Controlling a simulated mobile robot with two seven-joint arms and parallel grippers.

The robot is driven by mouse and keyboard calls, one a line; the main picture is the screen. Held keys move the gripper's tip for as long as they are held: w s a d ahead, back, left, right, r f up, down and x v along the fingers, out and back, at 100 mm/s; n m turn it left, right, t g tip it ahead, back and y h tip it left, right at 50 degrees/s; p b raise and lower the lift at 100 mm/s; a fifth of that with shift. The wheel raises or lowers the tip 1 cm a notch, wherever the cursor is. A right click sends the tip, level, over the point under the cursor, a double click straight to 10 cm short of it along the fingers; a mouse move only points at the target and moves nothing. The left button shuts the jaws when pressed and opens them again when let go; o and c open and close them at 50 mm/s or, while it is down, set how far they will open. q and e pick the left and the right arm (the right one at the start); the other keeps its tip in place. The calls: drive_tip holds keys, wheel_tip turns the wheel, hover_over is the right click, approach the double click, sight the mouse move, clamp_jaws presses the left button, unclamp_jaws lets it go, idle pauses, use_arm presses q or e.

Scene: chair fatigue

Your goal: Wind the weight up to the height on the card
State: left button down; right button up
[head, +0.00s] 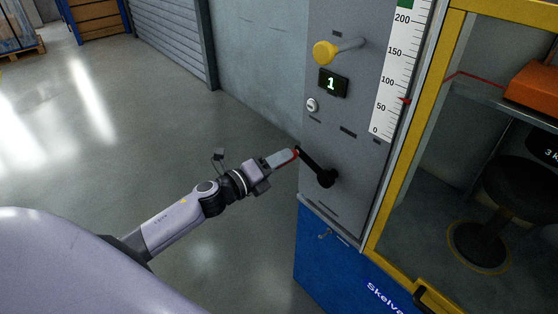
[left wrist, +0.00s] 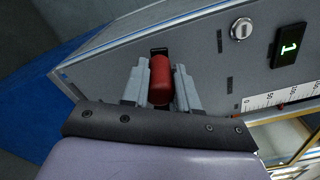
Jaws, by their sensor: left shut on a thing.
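My left gripper (head: 282,160) is shut on the red handle of a black crank (head: 318,172) on the front of a grey machine panel. In the left wrist view the red handle (left wrist: 161,78) sits between the two grey fingers. The crank arm runs from the handle down and right to its hub. A small display (head: 333,83) reads 1. My right gripper is out of view.
A yellow-framed enclosure (head: 400,150) at the right holds a black stool (head: 510,200) and an orange object (head: 535,88). A blue base (head: 325,262) stands below the panel.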

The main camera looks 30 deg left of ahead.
use_arm(q)
drive_tip(key=shift+w+a+r, duration=0.15)
drive_tip(key=shift+r, duration=0.3)
drive_tip(key=c, duration=0.9)
unclamp_jaws()
drive_tip(key=shift+o, duration=0.2)
drive_tip(key=shift+f, duration=0.1)
drive_tip(key=shift+f, duration=0.1)
drive_tip(key=shift+s, duration=0.2)
drive_tip(key=shift+s+a+f, duration=0.1)
drive_tip(key=shift+s, duration=0.45)
drive_tip(key=shift+v, duration=2.95)
